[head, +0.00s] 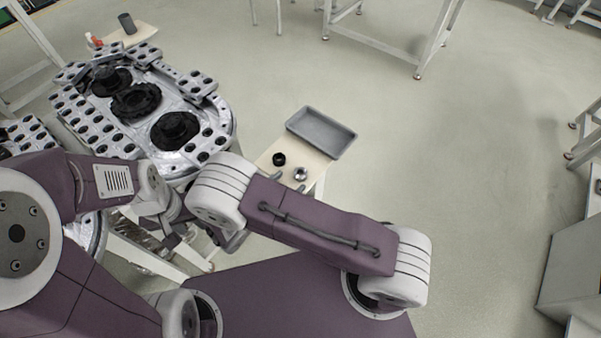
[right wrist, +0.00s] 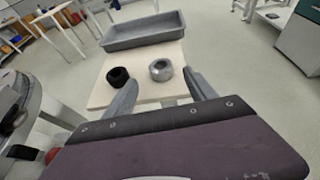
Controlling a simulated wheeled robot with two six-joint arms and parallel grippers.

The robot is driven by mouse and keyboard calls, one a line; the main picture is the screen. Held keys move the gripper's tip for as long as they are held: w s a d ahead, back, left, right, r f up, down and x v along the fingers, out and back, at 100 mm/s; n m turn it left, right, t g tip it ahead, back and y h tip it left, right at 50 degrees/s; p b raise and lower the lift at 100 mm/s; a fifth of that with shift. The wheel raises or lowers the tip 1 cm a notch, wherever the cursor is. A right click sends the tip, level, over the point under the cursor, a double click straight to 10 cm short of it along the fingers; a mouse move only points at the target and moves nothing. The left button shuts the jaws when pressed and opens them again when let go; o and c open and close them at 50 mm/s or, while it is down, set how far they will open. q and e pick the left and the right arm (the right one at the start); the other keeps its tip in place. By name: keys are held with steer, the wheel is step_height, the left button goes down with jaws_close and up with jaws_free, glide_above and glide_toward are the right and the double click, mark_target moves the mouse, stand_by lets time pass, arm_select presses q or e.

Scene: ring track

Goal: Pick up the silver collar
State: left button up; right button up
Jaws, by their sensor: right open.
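The silver collar (head: 300,174) is a short metal ring on a small pale wooden table (head: 318,171). It also shows in the right wrist view (right wrist: 161,70), near the middle. My right gripper (right wrist: 161,84) is open and empty, and its two fingers point toward the table with the silver collar in the gap between them in the picture. The collar is beyond the fingertips and not held. In the head view my right forearm hides most of that gripper. My left gripper (head: 165,238) is beside the large machine part, too small and covered to read.
A black collar (head: 279,159) stands left of the silver one, close to the left finger's line in the right wrist view (right wrist: 118,76). A grey tray (head: 321,131) lies at the table's far end. A large metal housing (head: 222,120) with black rings stands left.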

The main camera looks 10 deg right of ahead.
mark_target(299, 174)
steer(key=x, duration=0.3)
steer(key=p+x, duration=0.1)
steer(key=x, duration=0.1)
steer(key=shift+w+d+r, duration=0.1)
steer(key=shift+d+r, duration=0.1)
steer(key=shift+d, duration=0.05)
steer(key=shift+a, duration=0.15)
steer(key=shift+c, duration=0.9)
jaws_close()
steer(key=shift+r, duration=0.15)
steer(key=shift+r, duration=0.35)
step_height(299, 174, up, 3)
steer(key=shift+f, duration=0.15)
steer(key=s+d+r+p, duration=0.2)
steer(key=s+d+r, duration=0.5)
steer(key=s+d, duration=0.1)
steer(key=shift+d+r, duration=0.25)
steer(key=shift+d, duration=0.05)
